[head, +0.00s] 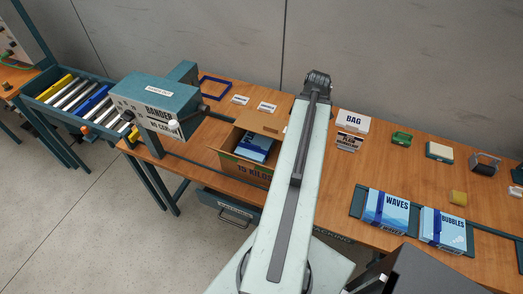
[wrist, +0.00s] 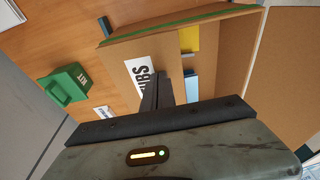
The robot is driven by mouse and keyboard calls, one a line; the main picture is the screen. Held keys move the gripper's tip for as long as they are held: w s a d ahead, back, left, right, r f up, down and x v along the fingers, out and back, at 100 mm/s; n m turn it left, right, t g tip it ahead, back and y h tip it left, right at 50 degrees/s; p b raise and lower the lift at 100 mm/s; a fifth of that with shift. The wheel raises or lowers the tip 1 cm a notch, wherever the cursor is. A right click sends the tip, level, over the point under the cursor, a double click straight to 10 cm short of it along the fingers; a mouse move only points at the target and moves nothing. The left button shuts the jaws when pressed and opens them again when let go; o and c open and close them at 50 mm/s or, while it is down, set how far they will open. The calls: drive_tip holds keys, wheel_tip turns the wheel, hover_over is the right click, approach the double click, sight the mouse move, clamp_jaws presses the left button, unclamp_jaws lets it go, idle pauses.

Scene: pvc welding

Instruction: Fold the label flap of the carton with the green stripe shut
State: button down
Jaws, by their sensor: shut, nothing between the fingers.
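In the wrist view, a tan cardboard carton (wrist: 225,55) has a green stripe (wrist: 180,22) along its upper edge. A cardboard flap (wrist: 118,50) with a white label (wrist: 140,76) stands out from it, open. The label's dark lettering is partly hidden behind my fingers. Beside the flap, yellow (wrist: 190,38) and blue (wrist: 192,88) items show in the carton. My gripper (wrist: 163,78) is shut and empty, in front of the flap by the label; I cannot tell if it touches. My gripper is hidden in the head view.
In the head view, an open carton (head: 232,166) marked in kilos stands left of my arm, beside a bander machine (head: 157,100). Blue packs (head: 386,212) lie on the right of the bench (head: 424,170). A green box (wrist: 66,84) shows in the wrist view.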

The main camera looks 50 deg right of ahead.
drive_tip(key=shift+f+b, duration=0.45)
drive_tip(key=shift+f, duration=0.1)
wheel_tip(320, 180, up, 10)
drive_tip(key=p, duration=1)
drive_tip(key=shift+r, duration=0.1)
